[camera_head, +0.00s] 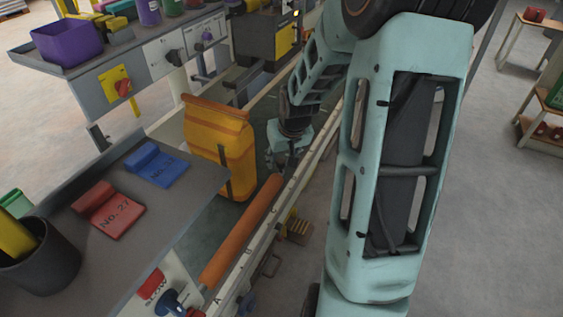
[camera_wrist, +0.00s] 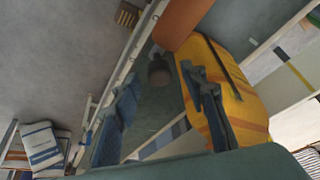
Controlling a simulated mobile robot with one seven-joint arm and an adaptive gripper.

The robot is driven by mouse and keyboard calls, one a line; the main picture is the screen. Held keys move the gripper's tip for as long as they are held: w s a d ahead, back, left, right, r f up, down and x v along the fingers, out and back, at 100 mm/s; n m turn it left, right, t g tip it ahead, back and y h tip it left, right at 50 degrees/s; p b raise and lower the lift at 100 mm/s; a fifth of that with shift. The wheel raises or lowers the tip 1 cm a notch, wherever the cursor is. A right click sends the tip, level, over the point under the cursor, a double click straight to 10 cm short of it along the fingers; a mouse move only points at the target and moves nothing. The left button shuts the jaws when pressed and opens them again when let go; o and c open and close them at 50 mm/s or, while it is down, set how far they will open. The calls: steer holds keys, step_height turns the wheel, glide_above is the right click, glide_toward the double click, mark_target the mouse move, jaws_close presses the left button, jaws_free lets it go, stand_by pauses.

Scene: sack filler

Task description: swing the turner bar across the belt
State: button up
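The turner bar appears to be the long orange bar (camera_head: 243,232), which lies lengthwise along the belt's right side. Its far end is just below my gripper (camera_head: 284,162). In the wrist view, part of the orange bar (camera_wrist: 183,22) shows at the top. My gripper (camera_wrist: 160,108) is open there, its two blue-grey fingers wide apart. A dark rounded knob (camera_wrist: 159,72) shows beyond and between the fingertips, apart from them. The green belt (camera_head: 208,225) carries an upright yellow-orange sack (camera_head: 220,150). In the wrist view, the sack (camera_wrist: 238,92) is behind and beside the right finger.
A grey shelf (camera_head: 165,205) with a red block (camera_head: 110,210), a blue block (camera_head: 155,165) and a dark cup (camera_head: 40,258) stands at left. A control panel (camera_head: 150,65) is behind it. A pale rail (camera_head: 268,235) edges the belt.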

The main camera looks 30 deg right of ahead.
steer(key=shift+w+f, duration=0.25)
steer(key=shift+f, duration=0.35)
jaws_close()
